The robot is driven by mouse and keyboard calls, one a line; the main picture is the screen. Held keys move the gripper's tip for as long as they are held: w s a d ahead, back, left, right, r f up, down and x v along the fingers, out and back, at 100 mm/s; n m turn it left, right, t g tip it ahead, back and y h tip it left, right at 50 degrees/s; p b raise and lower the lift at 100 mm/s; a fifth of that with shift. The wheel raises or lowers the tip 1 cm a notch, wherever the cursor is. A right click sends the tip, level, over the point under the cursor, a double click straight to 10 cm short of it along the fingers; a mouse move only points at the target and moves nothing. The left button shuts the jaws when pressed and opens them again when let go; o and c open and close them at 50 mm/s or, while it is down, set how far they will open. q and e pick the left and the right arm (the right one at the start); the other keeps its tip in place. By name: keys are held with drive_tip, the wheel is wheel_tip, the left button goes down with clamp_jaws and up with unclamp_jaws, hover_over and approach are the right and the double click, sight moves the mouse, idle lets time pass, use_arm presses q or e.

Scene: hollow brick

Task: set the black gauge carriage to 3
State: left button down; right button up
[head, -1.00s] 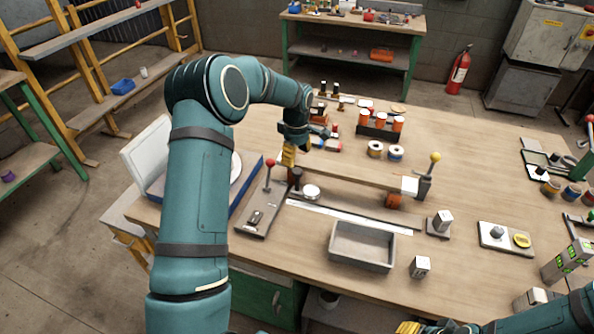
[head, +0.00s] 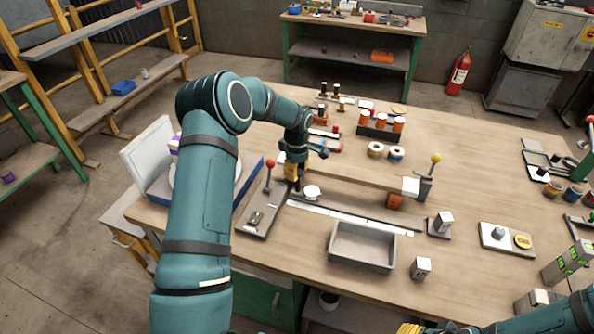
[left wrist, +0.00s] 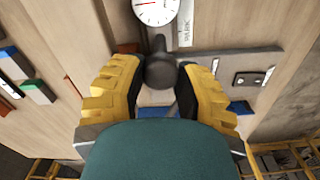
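The black gauge carriage stands at the left end of the white scale strip (head: 350,219), by a round white dial (head: 312,192). Its dark knob (left wrist: 160,70) shows in the left wrist view, with the dial (left wrist: 155,11) beyond it and the word PARK on the strip (left wrist: 186,28). My left gripper (head: 293,182) is over the carriage. Its yellow fingers stand apart on both sides of the knob; I cannot tell whether they touch it. The fingers hide most of the carriage in the head view. My right gripper (head: 408,328) barely shows at the bottom edge.
A lever plate with a red ball (head: 271,163) stands left of the carriage. A grey tray (head: 362,246) lies in front of the strip. A wooden beam (head: 355,176) runs behind it to a yellow-knobbed lever (head: 434,160). Small metal blocks stand at right.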

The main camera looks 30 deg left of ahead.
use_arm(q)
drive_tip(key=w+d, duration=0.4)
drive_tip(key=d, duration=1.3)
drive_tip(key=w+d+b, duration=0.1)
drive_tip(key=w+d, duration=0.3)
drive_tip(key=d, duration=1.4)
drive_tip(key=shift+w+d, duration=0.15)
drive_tip(key=shift+w, duration=0.05)
drive_tip(key=c, duration=0.6)
unclamp_jaws()
drive_tip(key=shift+d, duration=0.1)
wheel_tip(320, 180, up, 12)
